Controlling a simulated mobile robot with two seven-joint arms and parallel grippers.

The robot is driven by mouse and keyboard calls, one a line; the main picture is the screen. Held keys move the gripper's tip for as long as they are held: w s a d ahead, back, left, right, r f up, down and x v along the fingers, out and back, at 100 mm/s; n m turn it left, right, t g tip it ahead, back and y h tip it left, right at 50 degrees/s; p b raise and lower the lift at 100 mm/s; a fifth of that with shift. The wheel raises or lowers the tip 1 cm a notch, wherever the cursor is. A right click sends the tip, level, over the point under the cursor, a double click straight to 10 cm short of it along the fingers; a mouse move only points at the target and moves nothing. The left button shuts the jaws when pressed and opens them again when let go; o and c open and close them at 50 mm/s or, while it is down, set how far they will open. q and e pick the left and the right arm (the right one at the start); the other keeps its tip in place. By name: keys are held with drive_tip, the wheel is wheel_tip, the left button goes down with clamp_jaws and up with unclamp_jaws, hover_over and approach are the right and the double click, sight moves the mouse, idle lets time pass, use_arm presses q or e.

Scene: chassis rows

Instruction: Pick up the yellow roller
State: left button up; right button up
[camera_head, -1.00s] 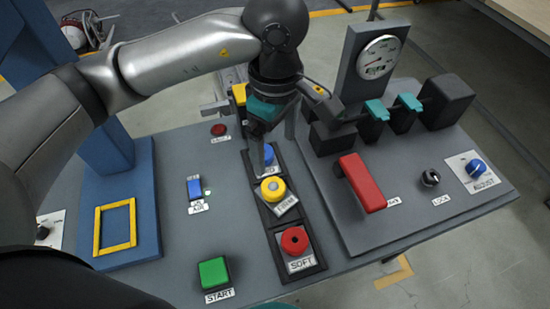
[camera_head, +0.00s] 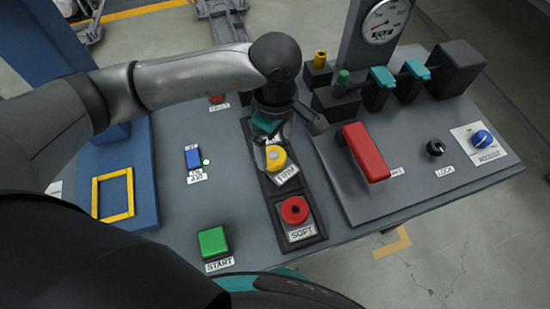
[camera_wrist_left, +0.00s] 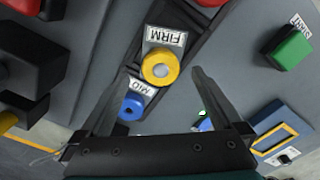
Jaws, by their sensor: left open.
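The yellow roller (camera_head: 275,158) sits on its FIRM pad in the dark rack, between the blue roller and the red roller (camera_head: 295,210). In the left wrist view the yellow roller (camera_wrist_left: 160,68) shows from above, with a hole in its middle, and the blue roller (camera_wrist_left: 131,107) is beside it on the MID pad. My left gripper (camera_head: 272,140) is just behind the yellow roller in the head view and hides the blue one. In the wrist view its fingers (camera_wrist_left: 152,85) are spread, apart from the yellow roller, and hold nothing. My right gripper is not seen.
The rack's dark edge (camera_head: 270,228) runs down the grey panel. A red handle (camera_head: 364,152) stands close on the right. A green START button (camera_head: 213,243) and a blue switch (camera_head: 193,158) are left. A yellow peg (camera_head: 320,59) stands at the back.

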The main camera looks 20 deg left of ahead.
sight(275, 156)
use_arm(q)
wheel_tip(275, 156, down, 3)
drive_tip(key=shift+f, duration=0.2)
drive_tip(key=shift+c, duration=0.2)
clamp_jaws()
idle(0.5)
drive_tip(key=shift+r, duration=0.15)
